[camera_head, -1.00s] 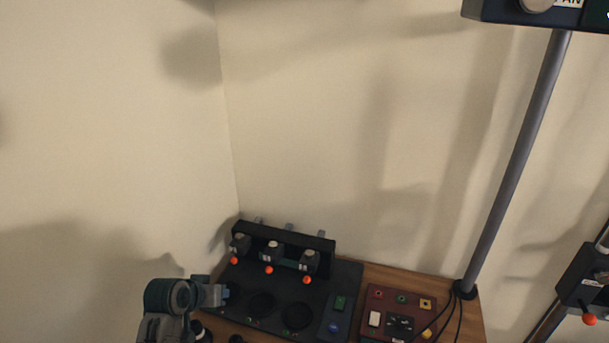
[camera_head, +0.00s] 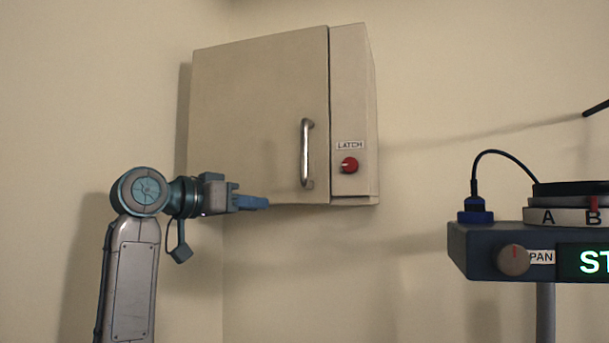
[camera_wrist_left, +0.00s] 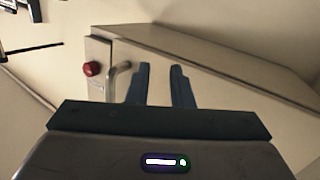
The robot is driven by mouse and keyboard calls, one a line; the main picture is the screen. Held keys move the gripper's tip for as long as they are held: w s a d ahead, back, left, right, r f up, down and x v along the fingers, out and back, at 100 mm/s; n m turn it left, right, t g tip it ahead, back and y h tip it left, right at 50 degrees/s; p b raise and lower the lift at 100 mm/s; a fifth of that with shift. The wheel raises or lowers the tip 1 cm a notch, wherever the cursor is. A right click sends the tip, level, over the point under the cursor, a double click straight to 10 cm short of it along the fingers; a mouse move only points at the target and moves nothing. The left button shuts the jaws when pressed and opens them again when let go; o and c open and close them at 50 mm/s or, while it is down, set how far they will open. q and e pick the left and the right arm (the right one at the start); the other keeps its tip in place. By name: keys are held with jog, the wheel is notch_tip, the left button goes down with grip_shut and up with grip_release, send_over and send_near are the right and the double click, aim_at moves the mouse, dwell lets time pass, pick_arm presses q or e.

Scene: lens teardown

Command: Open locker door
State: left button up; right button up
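A beige wall locker (camera_head: 260,110) hangs in the corner with its door closed. A vertical metal handle (camera_head: 307,154) sits near the door's right edge. A red knob (camera_head: 349,165) under a "LATCH" label is on the panel to the right. My left gripper (camera_head: 262,202) is low in front of the door, left of and below the handle, not touching it. In the left wrist view, its two dark fingers (camera_wrist_left: 161,75) stand apart with nothing between them; the handle (camera_wrist_left: 118,80) and red knob (camera_wrist_left: 91,68) show to their left. My right gripper is out of view.
At the right, a blue-grey box (camera_head: 490,252) with a "PAN" knob stands on a grey post, carrying a lettered dial (camera_head: 562,216) and a cable plug (camera_head: 475,208). Bare wall lies between it and the locker.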

aim_at(302, 147)
pick_arm(q)
jog(key=s+d+r+m+h, duration=0.2)
jog(key=s+r, duration=0.5)
jog(key=r, duration=0.3)
jog(key=shift+g, duration=0.4)
jog(key=p+x, duration=0.3)
jog(key=x, duration=0.2)
jog(key=p+x, duration=0.3)
jog(key=x, duration=0.2)
jog(key=shift+w+a+r, duration=0.1)
jog(key=shift+w, duration=0.35)
jog(key=shift+w+p, duration=0.3)
jog(key=shift+c, duration=0.2)
grip_shut()
